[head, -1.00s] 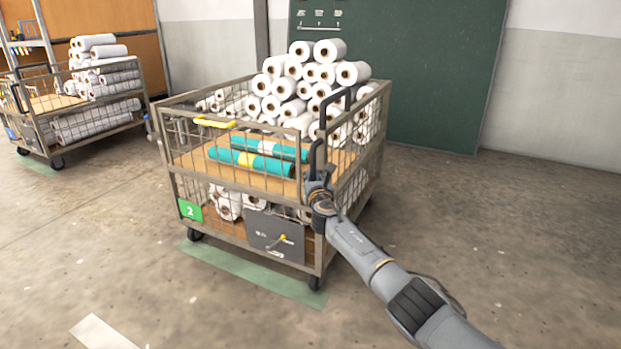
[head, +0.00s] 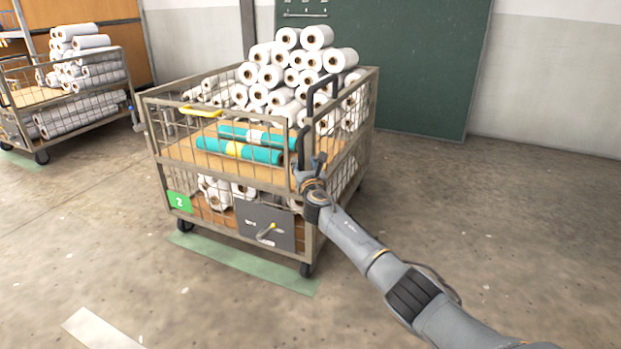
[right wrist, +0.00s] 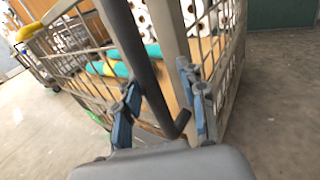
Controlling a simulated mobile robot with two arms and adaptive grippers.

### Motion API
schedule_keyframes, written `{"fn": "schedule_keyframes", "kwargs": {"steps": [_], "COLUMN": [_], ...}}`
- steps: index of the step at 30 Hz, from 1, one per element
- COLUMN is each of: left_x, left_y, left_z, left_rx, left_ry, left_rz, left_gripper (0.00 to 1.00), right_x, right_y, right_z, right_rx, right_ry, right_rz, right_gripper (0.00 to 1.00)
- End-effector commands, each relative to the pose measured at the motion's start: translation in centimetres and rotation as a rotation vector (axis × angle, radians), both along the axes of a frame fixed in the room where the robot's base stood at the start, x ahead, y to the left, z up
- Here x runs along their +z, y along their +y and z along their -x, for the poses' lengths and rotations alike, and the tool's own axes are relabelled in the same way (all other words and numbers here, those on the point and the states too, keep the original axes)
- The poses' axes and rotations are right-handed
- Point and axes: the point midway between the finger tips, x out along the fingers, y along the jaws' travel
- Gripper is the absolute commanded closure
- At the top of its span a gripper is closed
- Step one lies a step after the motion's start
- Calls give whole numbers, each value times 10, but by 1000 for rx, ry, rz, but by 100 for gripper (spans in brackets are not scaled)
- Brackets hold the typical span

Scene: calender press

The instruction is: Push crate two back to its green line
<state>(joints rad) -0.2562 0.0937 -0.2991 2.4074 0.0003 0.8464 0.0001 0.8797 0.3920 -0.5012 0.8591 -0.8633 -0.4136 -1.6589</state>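Crate two (head: 265,187) is a wire-sided cart with a green "2" tag (head: 179,202), standing on castors. Its green line (head: 240,263) lies on the floor along the near side, just in front of the near castors. A black upright handle (head: 301,145) is at the crate's near right corner. My right gripper (head: 309,168) is at that handle. In the right wrist view its two fingers (right wrist: 160,105) stand apart, with the dark handle bar (right wrist: 140,60) between them and a gap to the right finger. My left gripper is out of view.
White rolls (head: 290,75) are piled in the crate, with teal rolls (head: 240,150) on its shelf. Another loaded cart (head: 85,105) stands at the back left. A green board (head: 400,70) is on the wall behind. The floor at right is clear.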

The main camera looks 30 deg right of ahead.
Motion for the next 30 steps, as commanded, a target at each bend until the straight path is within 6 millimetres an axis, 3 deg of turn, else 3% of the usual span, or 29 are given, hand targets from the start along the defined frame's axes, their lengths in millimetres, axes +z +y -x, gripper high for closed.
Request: {"fn": "schedule_keyframes", "kwargs": {"steps": [21, 30], "left_x": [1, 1], "left_y": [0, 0], "left_z": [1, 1], "left_rx": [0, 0], "left_ry": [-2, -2], "left_rz": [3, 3], "left_gripper": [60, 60], "right_x": [-2, -1], "right_y": [26, 31], "right_z": [91, 106], "right_rx": [-4, -5], "right_ry": [6, 6], "right_rz": [2, 1], "right_gripper": [60, 60]}}
